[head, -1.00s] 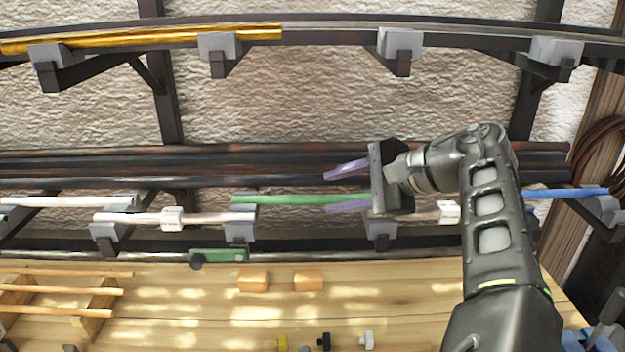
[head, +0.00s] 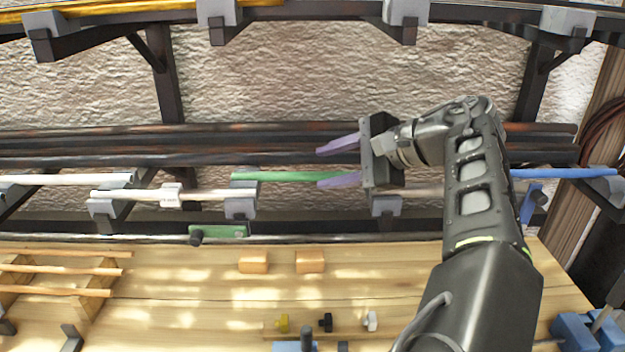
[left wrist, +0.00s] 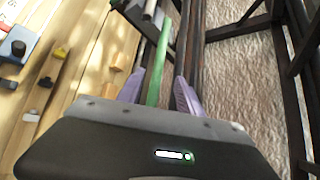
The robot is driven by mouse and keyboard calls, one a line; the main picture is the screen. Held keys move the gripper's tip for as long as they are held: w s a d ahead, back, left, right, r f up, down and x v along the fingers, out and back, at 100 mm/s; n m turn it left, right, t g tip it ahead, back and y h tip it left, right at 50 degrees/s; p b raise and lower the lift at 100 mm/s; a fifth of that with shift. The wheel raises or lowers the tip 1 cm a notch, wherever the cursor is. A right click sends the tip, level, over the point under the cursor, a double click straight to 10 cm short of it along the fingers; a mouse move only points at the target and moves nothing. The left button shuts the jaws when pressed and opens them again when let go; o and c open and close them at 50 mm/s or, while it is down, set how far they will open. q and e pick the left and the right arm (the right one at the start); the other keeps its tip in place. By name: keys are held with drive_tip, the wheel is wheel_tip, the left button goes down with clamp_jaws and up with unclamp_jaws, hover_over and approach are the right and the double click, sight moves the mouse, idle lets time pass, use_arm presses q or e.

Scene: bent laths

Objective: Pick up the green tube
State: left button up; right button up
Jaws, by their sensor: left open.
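The green tube (head: 285,176) lies level on the rack in the head view, its left end on a grey bracket. My left gripper (head: 319,168) is open at the right part of the tube, its purple fingers pointing left, one above the tube and one below in the picture. In the left wrist view the green tube (left wrist: 161,62) runs lengthwise between the open fingers of the left gripper (left wrist: 160,77), with gaps on both sides. I cannot tell whether it is at finger depth. The tube's right end is hidden behind the gripper. My right gripper is not in view.
A white tube (head: 215,195) with a white collar lies left of the green one, a blue tube (head: 565,173) right. Dark pipes (head: 230,142) run behind. Below is a wooden bench (head: 200,290) with orange blocks (head: 254,262). A yellow tube (head: 160,12) lies on the upper rack.

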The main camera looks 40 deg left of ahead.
sight(303, 175)
use_arm(q)
drive_tip(key=shift+p+x, duration=0.45)
drive_tip(key=shift+x, duration=2.2)
drive_tip(key=shift+d+f, duration=0.1)
drive_tip(key=shift+f, duration=0.05)
clamp_jaws()
